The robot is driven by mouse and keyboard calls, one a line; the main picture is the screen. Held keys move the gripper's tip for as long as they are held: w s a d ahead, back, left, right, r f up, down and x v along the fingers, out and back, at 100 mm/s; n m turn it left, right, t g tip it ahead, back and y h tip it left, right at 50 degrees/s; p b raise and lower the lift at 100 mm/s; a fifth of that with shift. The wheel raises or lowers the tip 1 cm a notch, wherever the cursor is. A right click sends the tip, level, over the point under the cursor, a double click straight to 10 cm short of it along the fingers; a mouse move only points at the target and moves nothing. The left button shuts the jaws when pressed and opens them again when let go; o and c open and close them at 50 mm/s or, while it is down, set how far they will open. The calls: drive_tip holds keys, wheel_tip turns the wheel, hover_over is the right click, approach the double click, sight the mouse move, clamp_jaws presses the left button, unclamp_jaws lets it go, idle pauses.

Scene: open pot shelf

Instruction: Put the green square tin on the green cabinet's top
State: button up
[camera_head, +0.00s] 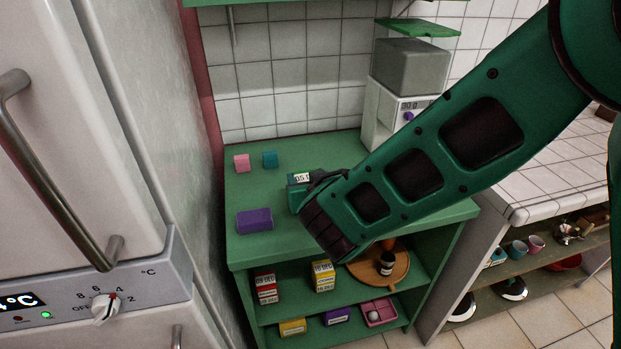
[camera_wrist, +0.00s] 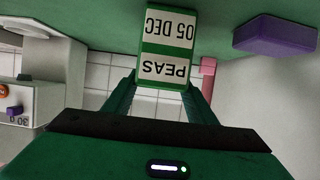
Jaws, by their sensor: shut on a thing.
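The green square tin (camera_head: 293,198) has a white label reading "05 DEC" and "PEAS". It also shows in the wrist view (camera_wrist: 165,46), upside down, between the two fingers. My gripper (camera_head: 308,196) is shut on the tin, and its fingers (camera_wrist: 163,88) lie along the tin's sides. The tin is over the green cabinet's top (camera_head: 285,232), near its middle. I cannot tell whether its base touches the surface. My gripper and wrist hide part of the tin in the head view.
A fridge (camera_head: 95,120) borders the left. Shelves below hold several tins and a round wooden tray (camera_head: 400,268).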

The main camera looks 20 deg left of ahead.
drive_tip(key=o, duration=1.4)
drive_tip(key=v, duration=1.2)
drive_tip(key=shift+r, duration=0.15)
